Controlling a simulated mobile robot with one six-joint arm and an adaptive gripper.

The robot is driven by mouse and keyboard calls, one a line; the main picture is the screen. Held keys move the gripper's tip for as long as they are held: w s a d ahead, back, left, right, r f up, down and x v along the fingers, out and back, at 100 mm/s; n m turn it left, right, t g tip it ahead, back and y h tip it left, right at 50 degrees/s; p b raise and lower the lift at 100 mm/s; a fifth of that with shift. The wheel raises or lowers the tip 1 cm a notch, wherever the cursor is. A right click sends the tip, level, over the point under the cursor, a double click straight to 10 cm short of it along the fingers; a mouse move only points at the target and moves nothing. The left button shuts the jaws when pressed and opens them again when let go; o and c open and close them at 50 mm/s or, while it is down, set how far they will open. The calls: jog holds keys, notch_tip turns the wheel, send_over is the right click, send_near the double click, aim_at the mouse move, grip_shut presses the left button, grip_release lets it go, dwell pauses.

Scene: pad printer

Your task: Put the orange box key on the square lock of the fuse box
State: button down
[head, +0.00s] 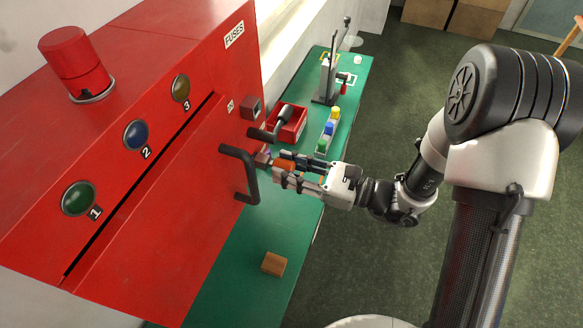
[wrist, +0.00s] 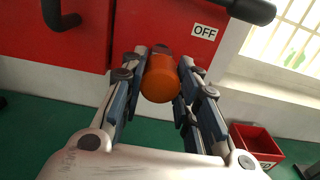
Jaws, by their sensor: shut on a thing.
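My gripper (head: 282,170) is shut on the orange key (head: 284,166) at the right side of the red fuse box (head: 160,110). In the wrist view the key (wrist: 160,80) is a round orange knob between the fingers (wrist: 160,92), its far end toward the red panel. A small dark reddish piece (head: 263,155) shows just beyond the key, probably the square lock; its top edge shows in the wrist view (wrist: 164,49). The key hides most of it there. I cannot tell whether key and lock touch.
A black lever (head: 262,134) sticks out just above my gripper, and a black door handle (head: 250,175) is left of it. A red bin (head: 287,124), coloured blocks (head: 328,128), a toggle clamp (head: 327,82) and a wooden block (head: 274,264) stand on the green bench (head: 240,240).

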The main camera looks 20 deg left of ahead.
jog(key=shift+a, duration=0.1)
jog(key=c, duration=1.2)
grip_release()
jog(key=shift+o, duration=0.2)
jog(key=shift+s+d, duration=0.15)
jog(key=shift+d, duration=1.35)
jog(key=shift+s+d, duration=0.1)
jog(key=shift+d, duration=1.35)
